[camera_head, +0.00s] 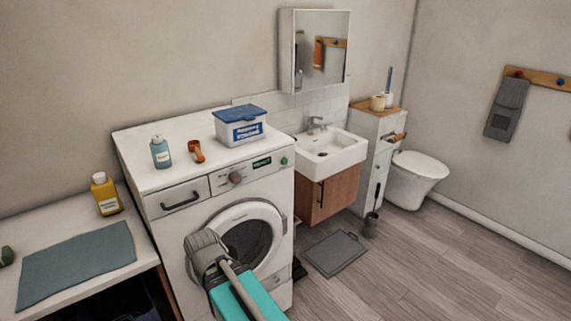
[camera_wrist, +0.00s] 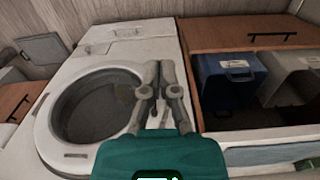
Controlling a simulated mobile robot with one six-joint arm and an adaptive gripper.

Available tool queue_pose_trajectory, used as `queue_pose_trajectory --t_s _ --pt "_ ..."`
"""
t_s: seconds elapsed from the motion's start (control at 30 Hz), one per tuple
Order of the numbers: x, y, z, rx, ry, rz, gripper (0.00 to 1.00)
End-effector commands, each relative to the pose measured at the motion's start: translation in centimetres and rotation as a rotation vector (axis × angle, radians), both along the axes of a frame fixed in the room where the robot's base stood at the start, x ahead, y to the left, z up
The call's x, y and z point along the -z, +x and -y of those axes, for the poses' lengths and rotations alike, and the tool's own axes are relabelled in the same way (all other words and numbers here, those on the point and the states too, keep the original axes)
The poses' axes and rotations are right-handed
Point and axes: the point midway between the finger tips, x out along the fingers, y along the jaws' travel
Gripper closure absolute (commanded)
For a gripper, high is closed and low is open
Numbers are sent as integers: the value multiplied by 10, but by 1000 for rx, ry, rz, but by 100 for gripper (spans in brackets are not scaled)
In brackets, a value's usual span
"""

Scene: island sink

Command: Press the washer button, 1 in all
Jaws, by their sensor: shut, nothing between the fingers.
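The white washer (camera_head: 262,211) stands against the wall, with its round glass door shut. On its top front panel sit a brown knob (camera_head: 235,178), a lit green display (camera_head: 262,162) and a small round green button (camera_head: 284,160) at the right end. My gripper (camera_head: 203,246) is shut and empty, low in front of the door's left side, apart from and below the button. In the wrist view, which looks upside down, the shut fingers (camera_wrist: 158,68) show before the washer front (camera_wrist: 75,70); the button is not seen there.
A counter (camera_head: 132,222) with a yellow bottle (camera_head: 105,194) adjoins left. A sink (camera_head: 325,150) stands right.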

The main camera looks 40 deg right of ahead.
Motion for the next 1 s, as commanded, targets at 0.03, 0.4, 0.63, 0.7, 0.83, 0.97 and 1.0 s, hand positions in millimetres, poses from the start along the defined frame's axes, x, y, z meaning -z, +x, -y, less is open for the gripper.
queue_pose_trajectory --t_s 0.03,0.4,0.63,0.7,0.83,0.97,1.0 --pt "-1 2 1 2 2 2 100" --pt "-13 34 31 64 54 66 100" --pt "-27 68 71 136 107 147 100" --pt "-32 78 85 159 122 173 100" --pt "-41 95 112 205 148 225 100" --pt "-50 111 142 250 170 277 100" --pt "-53 115 151 264 176 293 100"
